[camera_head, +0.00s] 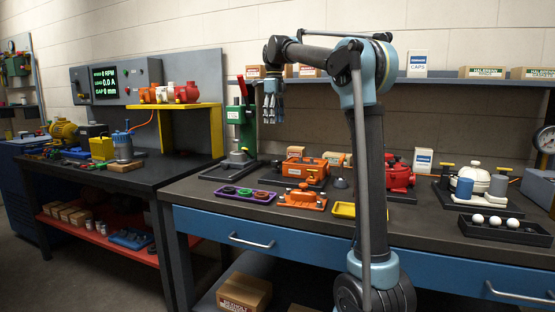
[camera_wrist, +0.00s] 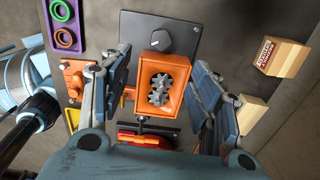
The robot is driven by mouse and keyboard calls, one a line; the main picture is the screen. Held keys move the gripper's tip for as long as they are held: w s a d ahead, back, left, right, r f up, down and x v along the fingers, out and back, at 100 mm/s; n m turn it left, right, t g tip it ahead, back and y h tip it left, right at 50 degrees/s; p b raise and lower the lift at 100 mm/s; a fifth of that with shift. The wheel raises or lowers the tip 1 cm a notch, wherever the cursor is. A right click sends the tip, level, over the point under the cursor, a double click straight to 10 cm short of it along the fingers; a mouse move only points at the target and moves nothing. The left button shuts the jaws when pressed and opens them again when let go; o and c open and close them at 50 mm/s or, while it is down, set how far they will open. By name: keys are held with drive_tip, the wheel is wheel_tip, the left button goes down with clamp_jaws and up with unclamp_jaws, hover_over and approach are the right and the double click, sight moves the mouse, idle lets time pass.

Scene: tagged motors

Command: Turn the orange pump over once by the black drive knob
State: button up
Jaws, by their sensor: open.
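The orange pump (camera_head: 305,167) stands on the bench's back half in the head view. In the wrist view the pump (camera_wrist: 146,78) shows an open orange housing with two grey meshing gears. A round black knob (camera_wrist: 160,40) with a pale mark sits beside it on a dark plate (camera_wrist: 131,24). My gripper (camera_head: 271,115) is open, fingers down, in the air above and left of the pump in the head view. In the wrist view its fingers (camera_wrist: 160,92) frame the pump from either side, apart from it. Nothing is between the fingertips.
A purple tray (camera_head: 226,195) with rings, an orange fixture (camera_head: 302,203) and a yellow tray (camera_head: 343,210) line the front. A green press (camera_head: 242,130) stands left, a red device (camera_head: 400,178) right. A shelf (camera_head: 440,82) with boxes runs behind.

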sight(276, 164)
drive_tip(key=f, duration=1.7)
drive_tip(key=shift+w+d, duration=0.15)
drive_tip(key=shift+d, duration=0.2)
drive_tip(key=shift+c, duration=0.6)
drive_tip(key=c, duration=0.9)
drive_tip(key=shift+c, duration=0.3)
